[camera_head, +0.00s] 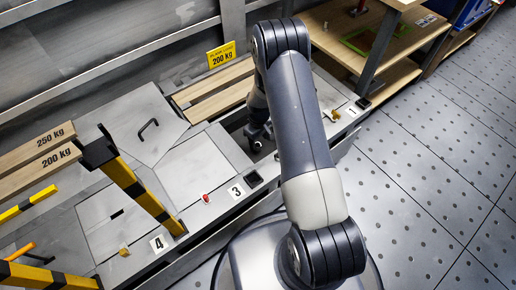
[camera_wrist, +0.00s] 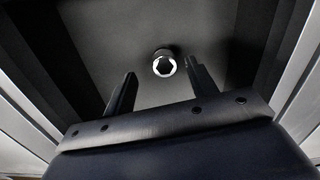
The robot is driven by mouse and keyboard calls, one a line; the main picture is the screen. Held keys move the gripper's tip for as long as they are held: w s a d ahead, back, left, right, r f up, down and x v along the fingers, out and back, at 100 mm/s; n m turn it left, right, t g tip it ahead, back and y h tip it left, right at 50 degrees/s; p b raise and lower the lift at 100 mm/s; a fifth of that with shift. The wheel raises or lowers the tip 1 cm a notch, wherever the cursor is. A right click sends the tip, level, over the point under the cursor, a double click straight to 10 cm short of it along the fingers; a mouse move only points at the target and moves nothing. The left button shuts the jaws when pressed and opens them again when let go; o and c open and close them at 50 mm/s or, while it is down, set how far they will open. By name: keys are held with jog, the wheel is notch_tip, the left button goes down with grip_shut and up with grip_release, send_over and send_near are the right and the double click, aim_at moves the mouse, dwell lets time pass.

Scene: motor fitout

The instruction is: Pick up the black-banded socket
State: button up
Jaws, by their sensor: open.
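A single socket (camera_wrist: 164,63) with a bright rim and a hexagonal opening stands on the grey floor of a bin in the wrist view. Its body below the rim looks dark, and I cannot make out a black band. My gripper (camera_wrist: 160,68) is open, with one dark finger on each side of the socket in the picture. Nothing is held between the fingers. In the head view my gripper (camera_head: 258,138) reaches down into an open compartment behind the front ledge. The socket cannot be made out there.
The compartment has dark side walls and pale edges (camera_wrist: 290,50) close around my gripper. Grey lids (camera_head: 195,170) lie left of it, by the number 3 plate (camera_head: 236,191). Yellow-black posts (camera_head: 140,190) rise farther left. The tiled floor (camera_head: 430,180) at right is clear.

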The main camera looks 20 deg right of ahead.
aim_at(258, 145)
jog(key=f, duration=0.1)
jog(key=f+b, duration=0.1)
jog(key=f, duration=0.2)
jog(key=shift+a+f, duration=0.2)
jog(key=shift+a, duration=0.1)
jog(key=c, duration=1.1)
jog(key=shift+r, duration=0.1)
